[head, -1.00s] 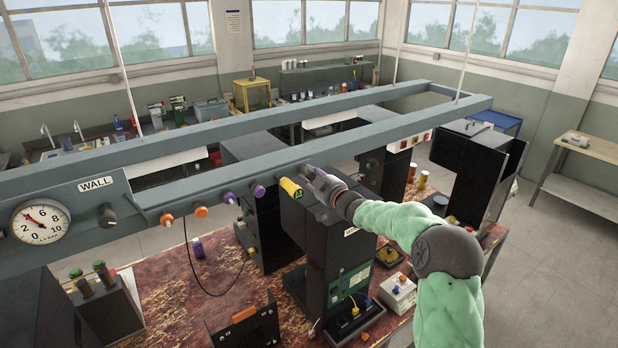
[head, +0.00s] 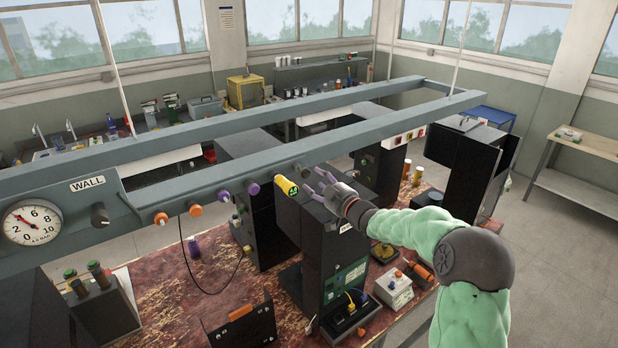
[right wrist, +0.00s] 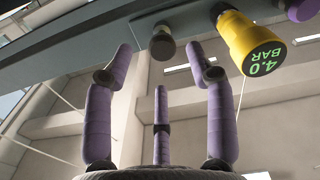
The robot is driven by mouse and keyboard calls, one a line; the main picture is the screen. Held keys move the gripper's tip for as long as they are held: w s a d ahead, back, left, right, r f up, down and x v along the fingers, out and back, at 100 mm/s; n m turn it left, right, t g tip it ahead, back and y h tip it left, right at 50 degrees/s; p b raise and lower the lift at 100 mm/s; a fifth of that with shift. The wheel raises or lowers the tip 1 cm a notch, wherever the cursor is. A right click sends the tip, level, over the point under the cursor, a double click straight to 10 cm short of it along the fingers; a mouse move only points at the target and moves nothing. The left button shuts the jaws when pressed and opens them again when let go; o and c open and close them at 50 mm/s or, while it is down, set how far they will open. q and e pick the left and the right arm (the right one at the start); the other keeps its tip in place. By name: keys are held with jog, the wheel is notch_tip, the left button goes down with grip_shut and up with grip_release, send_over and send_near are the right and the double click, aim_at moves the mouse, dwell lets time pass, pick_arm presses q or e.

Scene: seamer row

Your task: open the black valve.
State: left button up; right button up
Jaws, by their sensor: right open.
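The black valve is a dark round knob (right wrist: 162,45) under the grey overhead rail; it also shows small on the rail in the head view (head: 298,168). My right gripper (head: 316,181), with purple fingers, is open and empty in front of the rail. In the right wrist view the valve shows between the tips of the spread fingers, beyond them. They look apart from it, though the exact gap is hard to tell. My left gripper is out of view.
A yellow cylinder marked 4.0 BAR (right wrist: 250,45) hangs beside the valve, close to one finger. Purple (head: 252,189) and orange knobs (head: 195,210) line the rail, with another black knob (head: 100,214) near the gauge (head: 32,223). Dark machines (head: 330,245) stand below.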

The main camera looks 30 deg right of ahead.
jog(key=shift+s+d, duration=0.2)
jog(key=shift+s, duration=2.4)
jog(key=shift+f, duration=0.1)
jog(key=s+a+f+m+g+b, duration=0.15)
jog(key=a+f+b, duration=0.4)
jog(key=f, duration=1.05)
jog(key=s+a+f+m+g+y+b, duration=0.1)
jog(key=a+f+m+g+b, duration=0.35)
jog(key=f, duration=1.15)
jog(key=s+a+f+n+g+b, duration=0.1)
jog(key=a+f+b, duration=0.6)
jog(key=f, duration=0.9)
jog(key=s+a+f+g+b, duration=0.2)
jog(key=s+a+f+b, duration=0.15)
jog(key=f, duration=0.35)
jog(key=s+a+f+m+g+y+b, duration=0.1)
jog(key=s+a+f+g+b, duration=0.1)
jog(key=s+a+f, duration=0.4)
jog(key=s+a+f+g+b, duration=0.2)
jog(key=s+a+f+b, duration=0.15)
jog(key=f, duration=0.45)
jog(key=s+a+f+g+b, duration=0.2)
jog(key=s+f, duration=0.3)
jog(key=s, duration=0.2)
jog(key=s+a+f+g+b, duration=0.2)
jog(key=s+f, duration=0.3)
jog(key=s, duration=0.3)
jog(key=shift+a+f+g+y+b, duration=0.35)
jog(key=shift+a+y+b, duration=0.1)
jog(key=shift+a, duration=0.4)
